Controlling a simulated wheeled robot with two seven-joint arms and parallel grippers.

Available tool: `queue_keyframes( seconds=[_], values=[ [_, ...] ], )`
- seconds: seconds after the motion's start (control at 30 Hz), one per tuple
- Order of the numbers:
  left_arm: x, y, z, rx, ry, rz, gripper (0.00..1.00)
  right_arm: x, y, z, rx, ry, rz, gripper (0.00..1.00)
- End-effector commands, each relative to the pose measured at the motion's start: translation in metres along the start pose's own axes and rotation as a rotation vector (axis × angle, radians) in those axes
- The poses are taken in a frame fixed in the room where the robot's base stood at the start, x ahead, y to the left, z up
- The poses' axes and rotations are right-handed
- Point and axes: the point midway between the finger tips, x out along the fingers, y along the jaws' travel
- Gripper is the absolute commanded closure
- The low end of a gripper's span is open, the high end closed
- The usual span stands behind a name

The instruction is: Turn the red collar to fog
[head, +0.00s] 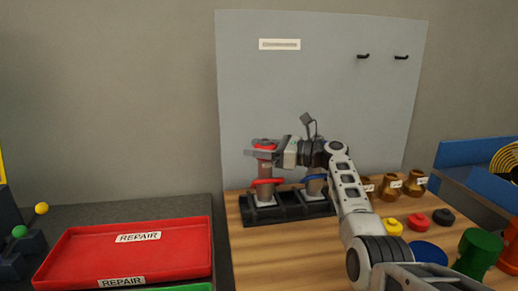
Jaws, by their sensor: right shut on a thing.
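A nozzle with a grey-brown body (264,167) stands upright in a black rack (289,212) at the back of the wooden table. Its red collar (266,147) is at the top, and a red band (266,183) is lower down. My right gripper (261,151) comes in from the right and is shut on the red collar, with its fingers around the top of the nozzle. The fingers cover part of the collar, and I see no readable marks on it. My left gripper is not in view.
A second nozzle with a blue band (315,178) stands to the right in the same rack, partly behind my arm. Brass fittings (390,188) and coloured caps (418,221) lie to the right. A red REPAIR tray (165,250) is at the left. A grey panel (310,85) stands behind.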

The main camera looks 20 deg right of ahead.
Motion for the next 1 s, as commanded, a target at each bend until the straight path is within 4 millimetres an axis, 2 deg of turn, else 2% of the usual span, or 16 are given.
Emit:
queue_keyframes(
  seconds=[0.03, 0.1, 0.47, 0.67, 1.0],
  values=[
    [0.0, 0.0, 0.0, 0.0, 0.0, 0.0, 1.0, 0.001, 0.001, -0.002, 0.004, 0.002, 0.002, 0.44],
    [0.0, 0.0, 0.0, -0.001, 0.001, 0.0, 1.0, 0.001, 0.001, -0.002, 0.003, 0.002, 0.002, 0.28],
    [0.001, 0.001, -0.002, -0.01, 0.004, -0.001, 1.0, 0.0, 0.0, 0.005, -0.001, 0.0, 0.0, 0.28],
    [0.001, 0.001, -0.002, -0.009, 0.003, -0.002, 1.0, 0.0, 0.003, 0.034, -0.003, 0.002, 0.001, 0.28],
    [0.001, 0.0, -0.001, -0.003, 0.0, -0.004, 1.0, -0.014, 0.046, 0.086, -0.005, 0.001, 0.002, 0.28]
  ],
)
